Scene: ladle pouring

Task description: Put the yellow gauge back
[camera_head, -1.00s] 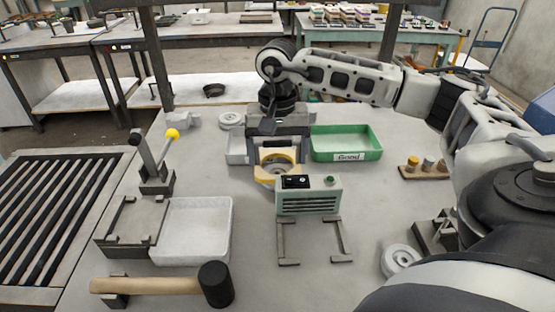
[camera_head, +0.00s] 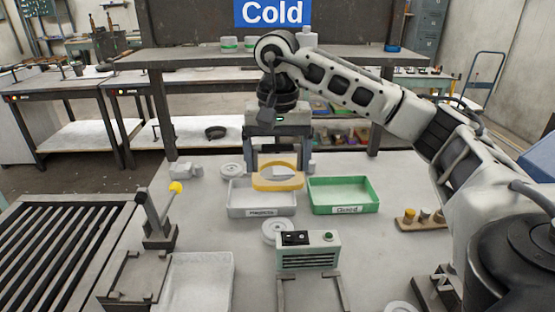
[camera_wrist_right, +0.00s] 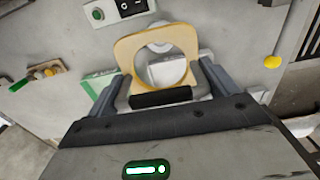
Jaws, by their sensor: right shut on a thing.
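The yellow gauge (camera_head: 267,183) is a flat ring-like plate with a large round hole. My right gripper (camera_head: 278,170) is shut on it and holds it up over the white tray (camera_head: 262,211). In the right wrist view the gauge (camera_wrist_right: 128,53) sits between the two fingers (camera_wrist_right: 160,88), with a dark block across its near edge. A pale disc (camera_head: 270,232) lies on the table behind the small green-grey device (camera_head: 307,253). My left gripper is out of view.
A green tray (camera_head: 344,195) stands right of the white tray. A small wooden rack (camera_head: 422,221) is farther right. A lever with a yellow knob (camera_head: 176,188) stands at left. A shelf (camera_head: 215,58) spans the back.

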